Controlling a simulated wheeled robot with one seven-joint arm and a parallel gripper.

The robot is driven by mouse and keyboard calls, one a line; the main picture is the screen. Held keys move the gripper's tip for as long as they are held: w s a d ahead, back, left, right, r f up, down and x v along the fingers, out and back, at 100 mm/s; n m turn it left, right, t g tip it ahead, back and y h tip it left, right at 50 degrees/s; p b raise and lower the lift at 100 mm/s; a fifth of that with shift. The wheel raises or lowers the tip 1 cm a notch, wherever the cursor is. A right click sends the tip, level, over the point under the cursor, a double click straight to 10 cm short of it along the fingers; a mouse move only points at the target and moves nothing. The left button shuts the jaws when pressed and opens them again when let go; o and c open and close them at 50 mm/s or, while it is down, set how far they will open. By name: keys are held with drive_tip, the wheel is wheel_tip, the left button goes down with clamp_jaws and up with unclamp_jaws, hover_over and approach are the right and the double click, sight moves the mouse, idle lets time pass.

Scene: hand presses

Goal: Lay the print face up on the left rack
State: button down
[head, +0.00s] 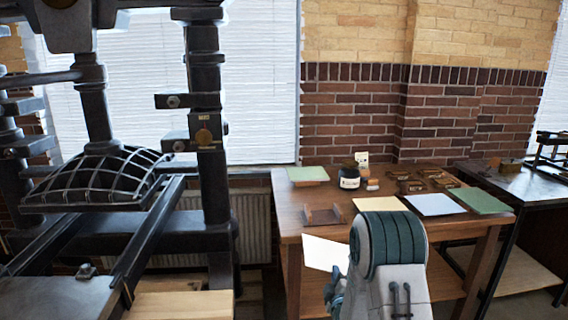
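A white sheet, likely the print (322,253), hangs in the air in front of the wooden table's front edge, tilted. Its visible side looks blank; I cannot tell which face it is. My gripper (336,279) is at the sheet's lower right edge and seems shut on it; my arm hides much of the fingers. A small brown wooden rack-like stand (323,216) with raised ends sits on the table's front left, just above and behind the sheet. A green card (308,174) lies on a low wooden support at the back left. I cannot tell which is the left rack.
The table (290,215) also bears an ink jar (349,178), wooden blocks, and cream (380,204), pale blue (434,205) and green (478,201) sheets. A large black hand press (208,130) stands at left. A dark side table (530,184) stands at right.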

drive_tip(key=shift+m+b, duration=2.15)
drive_tip(key=shift+m, duration=0.55)
drive_tip(key=shift+f, duration=0.1)
drive_tip(key=shift+m+b, duration=3.35)
drive_tip(key=shift+m, duration=1.25)
drive_tip(key=m+b, duration=0.7)
drive_tip(key=m, duration=1)
drive_tip(key=shift+m, duration=0.4)
